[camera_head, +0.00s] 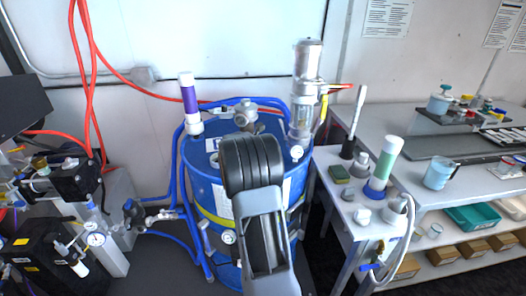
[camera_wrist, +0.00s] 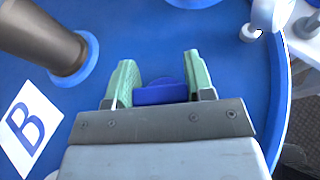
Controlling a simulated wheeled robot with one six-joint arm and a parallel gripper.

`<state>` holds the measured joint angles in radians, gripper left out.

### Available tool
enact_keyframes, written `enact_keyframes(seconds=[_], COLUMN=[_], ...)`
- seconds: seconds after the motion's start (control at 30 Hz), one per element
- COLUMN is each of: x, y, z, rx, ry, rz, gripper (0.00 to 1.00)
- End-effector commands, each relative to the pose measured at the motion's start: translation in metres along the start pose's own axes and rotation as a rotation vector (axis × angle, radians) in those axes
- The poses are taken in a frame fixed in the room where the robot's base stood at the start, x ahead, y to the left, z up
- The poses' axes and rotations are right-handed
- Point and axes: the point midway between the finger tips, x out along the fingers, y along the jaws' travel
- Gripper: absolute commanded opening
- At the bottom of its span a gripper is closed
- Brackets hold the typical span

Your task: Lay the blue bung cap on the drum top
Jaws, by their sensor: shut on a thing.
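The blue bung cap (camera_wrist: 162,92) sits between the two green fingertips of my gripper (camera_wrist: 161,80) in the wrist view, and the jaws are shut on it. The blue drum top (camera_wrist: 232,70) lies beneath them; I cannot tell whether the cap touches it. In the head view the blue drum (camera_head: 203,188) stands in the middle, and my own arm covers part of its top and front. The gripper and cap are hidden behind the arm there.
A grey metal cylinder (camera_wrist: 45,35) rises from the drum top, beside a white label with a B (camera_wrist: 25,125). In the head view, a clear-and-metal pump (camera_head: 305,90) and a purple-banded tube (camera_head: 189,100) stand near the drum. A cluttered bench (camera_head: 350,205) is at right.

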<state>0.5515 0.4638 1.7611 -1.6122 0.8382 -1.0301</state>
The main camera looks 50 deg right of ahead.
Motion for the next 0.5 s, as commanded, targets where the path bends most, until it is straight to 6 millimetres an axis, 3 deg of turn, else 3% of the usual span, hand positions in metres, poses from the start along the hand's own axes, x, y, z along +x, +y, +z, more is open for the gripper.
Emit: enact_keyframes(seconds=[0.1,0.13,0.2,0.37,0.5], x=[0.0018,0.0014,0.0012,0.0012,0.0011], y=[0.0,-0.0001,-0.0001,-0.0001,-0.0001], z=[-0.0045,-0.0035,-0.0029,-0.0029,-0.0028], rx=[0.0,0.0,0.0,0.0,0.0], ry=[0.0,0.0,0.0,0.0,0.0], rz=[0.0,0.0,0.0,0.0,0.0], gripper=[0.25,0.5,0.57,0.72,0.74])
